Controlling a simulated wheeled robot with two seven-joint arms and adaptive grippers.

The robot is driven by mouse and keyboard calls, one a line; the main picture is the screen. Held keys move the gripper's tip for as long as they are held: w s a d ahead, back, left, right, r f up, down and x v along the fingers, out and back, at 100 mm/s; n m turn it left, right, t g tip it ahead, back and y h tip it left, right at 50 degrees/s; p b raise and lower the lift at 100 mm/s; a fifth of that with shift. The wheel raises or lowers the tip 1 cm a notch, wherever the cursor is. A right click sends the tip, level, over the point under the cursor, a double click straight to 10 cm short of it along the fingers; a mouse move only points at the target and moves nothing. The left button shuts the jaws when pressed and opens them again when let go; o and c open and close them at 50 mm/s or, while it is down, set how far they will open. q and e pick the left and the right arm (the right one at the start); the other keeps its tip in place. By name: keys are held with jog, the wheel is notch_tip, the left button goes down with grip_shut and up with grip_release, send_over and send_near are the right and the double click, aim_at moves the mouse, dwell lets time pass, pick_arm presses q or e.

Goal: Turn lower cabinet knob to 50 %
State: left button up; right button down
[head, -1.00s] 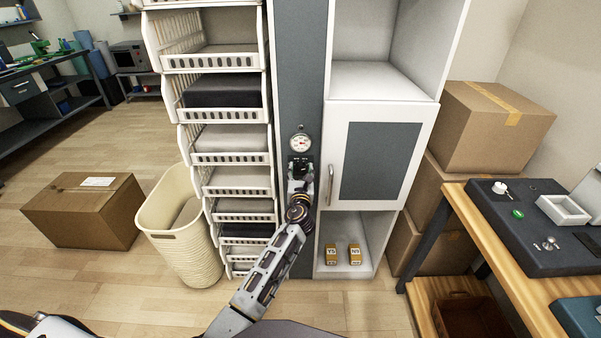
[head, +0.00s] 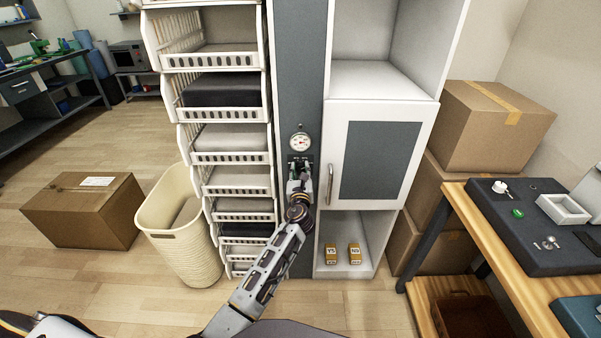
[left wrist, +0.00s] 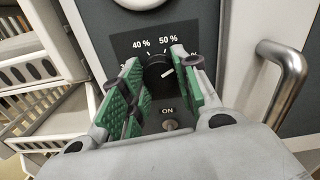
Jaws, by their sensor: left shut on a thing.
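The black cabinet knob (left wrist: 158,75) sits on a dark panel with a percent scale (left wrist: 154,42). The 40 % and 50 % labels are readable above it; the labels further right are partly behind a finger. The knob's white mark points right and slightly up, to the right of the 50 % label. My left gripper (left wrist: 158,88), with green pads, is closed around the knob from both sides. In the head view my left gripper (head: 300,172) is at the panel on the grey column and hides most of the knob. My right gripper is not in view.
A round gauge (head: 300,142) is above the panel. The white cabinet door's metal handle (head: 329,186) is close on the right. White baskets (head: 236,182) are stacked on the left. An "ON" label and a small metal switch (left wrist: 170,125) are below the knob.

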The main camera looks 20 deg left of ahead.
pick_arm(q)
jog(key=n, duration=0.3)
jog(key=shift+b, duration=0.3)
jog(key=shift+n, duration=0.4)
jog(key=shift+n+b, duration=0.75)
jog(key=shift+n, duration=1.25)
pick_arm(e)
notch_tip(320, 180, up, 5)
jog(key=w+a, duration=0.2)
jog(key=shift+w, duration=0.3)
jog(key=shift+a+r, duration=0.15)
pick_arm(q)
jog(key=o, duration=1)
jog(key=shift+v, duration=3.75)
